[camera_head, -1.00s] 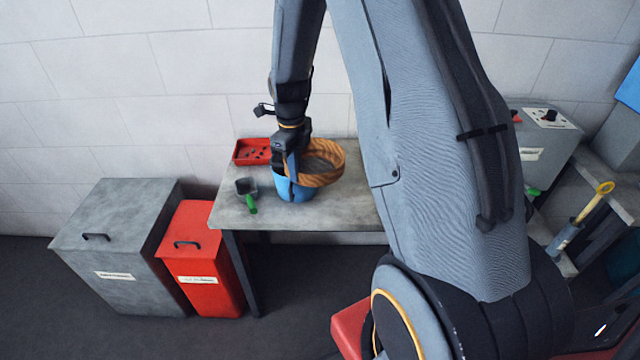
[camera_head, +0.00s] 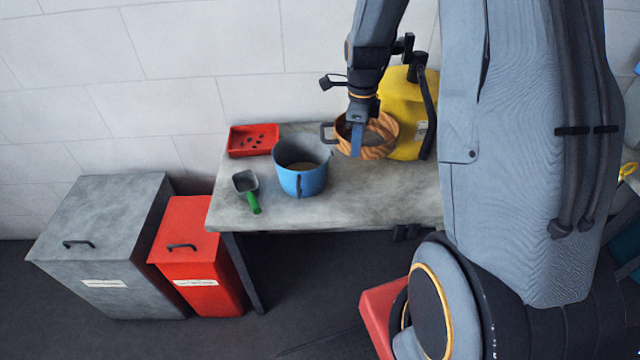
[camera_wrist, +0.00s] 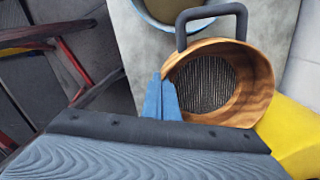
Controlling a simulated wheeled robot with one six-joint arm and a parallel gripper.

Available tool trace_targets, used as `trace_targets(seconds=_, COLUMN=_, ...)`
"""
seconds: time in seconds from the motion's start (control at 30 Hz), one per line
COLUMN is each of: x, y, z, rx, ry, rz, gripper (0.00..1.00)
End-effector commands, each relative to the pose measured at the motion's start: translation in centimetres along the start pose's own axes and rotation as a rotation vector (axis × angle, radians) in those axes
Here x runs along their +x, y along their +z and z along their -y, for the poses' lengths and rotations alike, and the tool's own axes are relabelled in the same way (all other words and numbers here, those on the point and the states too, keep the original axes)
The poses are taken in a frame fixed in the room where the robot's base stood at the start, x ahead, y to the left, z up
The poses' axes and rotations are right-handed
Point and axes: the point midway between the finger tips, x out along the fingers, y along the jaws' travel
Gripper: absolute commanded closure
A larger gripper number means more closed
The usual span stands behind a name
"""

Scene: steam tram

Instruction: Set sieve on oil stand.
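The sieve (camera_head: 378,152) has a round wooden rim, grey mesh and a dark loop handle. My gripper (camera_head: 357,148) has its blue fingers closed on the sieve's rim and holds it tilted above the table, right of the blue bucket. The wrist view shows the fingers (camera_wrist: 163,95) at the left side of the sieve's rim (camera_wrist: 258,85), with the handle at the top. A yellow canister-like thing (camera_head: 400,95) stands behind and right of the sieve, partly hidden by my arm. No label tells me which thing is the oil stand.
The blue bucket (camera_head: 300,182), a grey scoop with green handle (camera_head: 253,202) and a red tray (camera_head: 253,139) are on the grey table (camera_head: 360,205). A grey bin (camera_head: 105,240) and a red bin (camera_head: 193,245) stand left of it. The table's front middle is clear.

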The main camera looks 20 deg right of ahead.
Motion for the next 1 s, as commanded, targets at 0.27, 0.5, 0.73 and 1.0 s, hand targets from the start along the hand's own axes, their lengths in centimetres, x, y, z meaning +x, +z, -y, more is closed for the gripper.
trace_targets(seconds=0.27, x=1.4, y=-4.5, z=-0.3, rx=-0.344, ry=-0.003, rz=0.001, gripper=1.0)
trace_targets(seconds=0.5, x=2.2, y=-7.7, z=-0.1, rx=-0.595, ry=-0.002, rz=0.002, gripper=1.0)
trace_targets(seconds=0.73, x=2.6, y=-9.6, z=0.0, rx=-0.74, ry=-0.001, rz=0.002, gripper=1.0)
trace_targets(seconds=1.0, x=5.8, y=-9.9, z=-0.2, rx=-0.766, ry=0.004, rz=0.003, gripper=1.0)
